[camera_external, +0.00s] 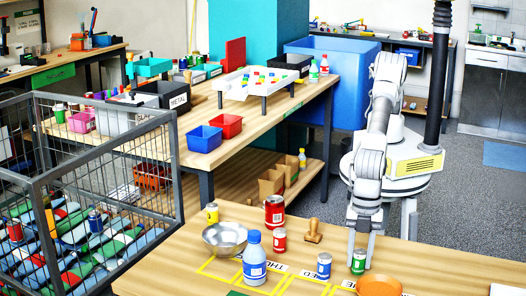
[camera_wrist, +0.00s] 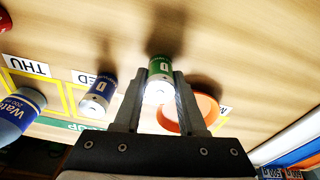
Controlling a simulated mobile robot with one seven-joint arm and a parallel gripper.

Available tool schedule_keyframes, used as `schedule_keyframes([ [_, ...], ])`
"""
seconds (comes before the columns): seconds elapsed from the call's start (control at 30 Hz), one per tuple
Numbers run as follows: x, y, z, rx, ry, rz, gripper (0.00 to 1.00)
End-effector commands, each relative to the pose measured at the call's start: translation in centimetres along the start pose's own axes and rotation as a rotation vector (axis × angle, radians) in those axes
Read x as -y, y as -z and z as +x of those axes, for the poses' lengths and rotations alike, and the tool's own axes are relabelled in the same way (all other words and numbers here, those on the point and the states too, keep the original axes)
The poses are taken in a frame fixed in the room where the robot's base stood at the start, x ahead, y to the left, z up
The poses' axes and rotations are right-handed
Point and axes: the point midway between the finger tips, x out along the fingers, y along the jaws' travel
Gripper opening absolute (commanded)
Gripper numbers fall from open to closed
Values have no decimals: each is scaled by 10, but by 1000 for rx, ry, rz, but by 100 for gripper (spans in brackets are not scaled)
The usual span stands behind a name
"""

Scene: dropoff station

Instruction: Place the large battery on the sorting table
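A green cylinder (camera_external: 358,261) with a pale top, which looks like a battery, stands upright at the near table's (camera_external: 450,268) surface; I cannot tell whether it is lifted. It also shows in the wrist view (camera_wrist: 160,68). My gripper (camera_external: 361,262) reaches down over it, its fingers on both sides and seemingly closed against it; the wrist view shows the fingertips (camera_wrist: 161,82) flanking it. A blue cylinder (camera_external: 324,266) of similar form stands to its left, also in the wrist view (camera_wrist: 98,94). The pictures do not say which table is the sorting table.
An orange bowl (camera_external: 379,285) sits close beside the green cylinder. Red cans (camera_external: 275,211), a stamp (camera_external: 313,232), a water bottle (camera_external: 254,258), a metal bowl (camera_external: 225,238) and a yellow can (camera_external: 212,212) stand leftward. A second table (camera_external: 250,132) behind holds bins and a white rack (camera_external: 262,82).

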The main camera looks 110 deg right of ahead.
Motion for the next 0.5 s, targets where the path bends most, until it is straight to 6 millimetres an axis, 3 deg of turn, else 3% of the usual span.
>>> schedule_keyframes([
  [0.03, 0, 0, 0, 0, 0, 0, 20],
  [0.13, 0, 0, 0, 0, 0, 0, 2],
  [0.17, 0, 0, 0, 0, 0, 0, 0],
  [0.5, 0, 0, -1, -1, 0, 0, 0],
])
